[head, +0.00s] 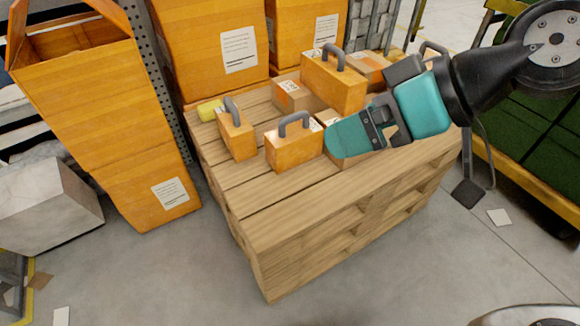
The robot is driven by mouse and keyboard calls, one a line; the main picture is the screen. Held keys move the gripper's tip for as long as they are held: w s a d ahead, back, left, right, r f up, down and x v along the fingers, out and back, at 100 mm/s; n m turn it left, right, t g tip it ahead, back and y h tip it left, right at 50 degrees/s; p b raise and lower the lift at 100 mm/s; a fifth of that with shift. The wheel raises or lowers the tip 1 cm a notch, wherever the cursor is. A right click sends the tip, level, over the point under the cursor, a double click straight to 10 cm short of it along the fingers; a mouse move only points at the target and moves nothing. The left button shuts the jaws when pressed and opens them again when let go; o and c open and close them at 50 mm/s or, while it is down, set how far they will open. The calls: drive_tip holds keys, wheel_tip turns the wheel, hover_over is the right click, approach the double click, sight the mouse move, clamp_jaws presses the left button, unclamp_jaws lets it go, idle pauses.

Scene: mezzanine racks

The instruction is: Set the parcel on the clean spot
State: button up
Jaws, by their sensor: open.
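Several small orange parcels with grey handles stand on a wooden pallet stack (300,215): one at the left (237,138), one at the front (294,150), and a larger one behind (335,82). I cannot tell which one is the task's parcel. My teal gripper (338,138) reaches in from the right, its tip just right of the front orange parcel; I cannot tell whether they touch. It is open, with nothing seen held. It partly hides a brown box (346,160). No marked clean spot is distinguishable; the front planks are bare.
Brown cartons (297,95) and a yellow roll (209,110) lie on the pallet's back part. Tall orange boxes (205,50) stand behind it, and a stack (150,190) stands to the left. A yellow-framed green structure (530,120) is at right. Floor in front is clear.

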drive_tip(key=w+a+f+t+y+b, duration=0.1)
drive_tip(key=w+f+t+y+b, duration=0.2)
drive_tip(key=f+b, duration=0.4)
drive_tip(key=w+a+f+t+b, duration=0.2)
drive_tip(key=w+f+t+b, duration=0.1)
drive_tip(key=w+f+b, duration=0.4)
drive_tip(key=m+t+h+b, duration=0.2)
drive_tip(key=m+t+b, duration=0.1)
drive_tip(key=t+b, duration=0.35)
approach(296, 120)
drive_tip(key=shift+g, duration=0.35)
drive_tip(key=p+x, duration=0.1)
drive_tip(key=p, duration=0.3)
drive_tip(key=p+x, duration=0.2)
drive_tip(key=p, duration=0.1)
drive_tip(key=p+x, duration=0.1)
drive_tip(key=p, duration=0.3)
drive_tip(key=shift+w+d+r+p, duration=0.15)
drive_tip(key=shift+w+r+p, duration=0.15)
drive_tip(key=shift+w+p, duration=0.05)
drive_tip(key=p+x, duration=0.5)
drive_tip(key=p, duration=0.6)
drive_tip(key=shift+w+a+f+p, duration=0.15)
drive_tip(key=shift+w+a+p, duration=0.3)
drive_tip(key=shift+p, duration=0.45)
drive_tip(key=shift+w+a+f, duration=0.1)
drive_tip(key=shift+w+f, duration=0.05)
drive_tip(key=shift+f, duration=0.15)
